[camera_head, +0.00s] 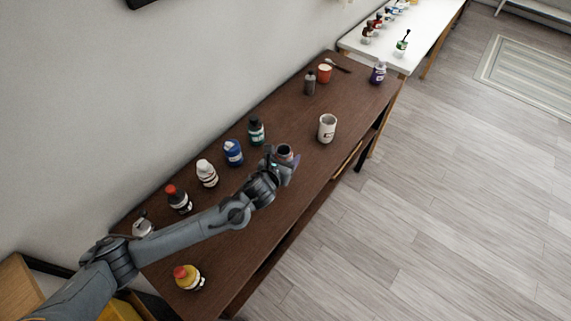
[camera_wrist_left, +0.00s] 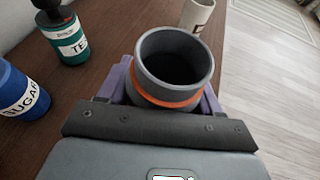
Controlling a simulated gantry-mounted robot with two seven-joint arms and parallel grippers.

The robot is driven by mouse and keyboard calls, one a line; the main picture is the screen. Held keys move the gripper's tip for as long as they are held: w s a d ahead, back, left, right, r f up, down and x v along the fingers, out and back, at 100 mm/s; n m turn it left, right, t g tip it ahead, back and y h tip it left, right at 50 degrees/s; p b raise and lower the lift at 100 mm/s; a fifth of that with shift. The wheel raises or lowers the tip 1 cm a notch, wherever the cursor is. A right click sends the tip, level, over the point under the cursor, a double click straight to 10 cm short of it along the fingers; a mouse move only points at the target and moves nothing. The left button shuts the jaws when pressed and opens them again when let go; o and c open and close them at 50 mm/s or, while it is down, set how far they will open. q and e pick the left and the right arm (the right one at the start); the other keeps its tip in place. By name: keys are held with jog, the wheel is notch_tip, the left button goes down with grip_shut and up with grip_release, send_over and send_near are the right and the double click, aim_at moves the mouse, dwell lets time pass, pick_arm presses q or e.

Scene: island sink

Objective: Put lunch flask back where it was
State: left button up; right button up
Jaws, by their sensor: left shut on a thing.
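The lunch flask (camera_wrist_left: 172,65) is a dark grey, open-topped cylinder with an orange ring. In the left wrist view it stands between the fingers of my left gripper (camera_wrist_left: 165,100), which is shut on it. In the head view the flask (camera_head: 285,150) shows as a small rounded top at my left gripper (camera_head: 283,162), over the middle of the dark wooden table (camera_head: 255,210). The gripper hides its lower part, so I cannot tell whether it touches the table. My right gripper is not in view.
A green-black TEA jar (camera_head: 256,131), blue SUGAR jar (camera_head: 233,153) and white bottle (camera_head: 207,173) line the wall side. A yellow jar (camera_head: 187,277) stands at the near end. The table's right edge is close.

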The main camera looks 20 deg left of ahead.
pick_arm(q)
jog(key=shift+f+b, duration=0.3)
jog(key=shift+f, duration=1.55)
jog(key=shift+f, duration=0.1)
jog(key=shift+f, duration=0.5)
jog(key=o, duration=1.2)
jog(key=shift+c, duration=0.2)
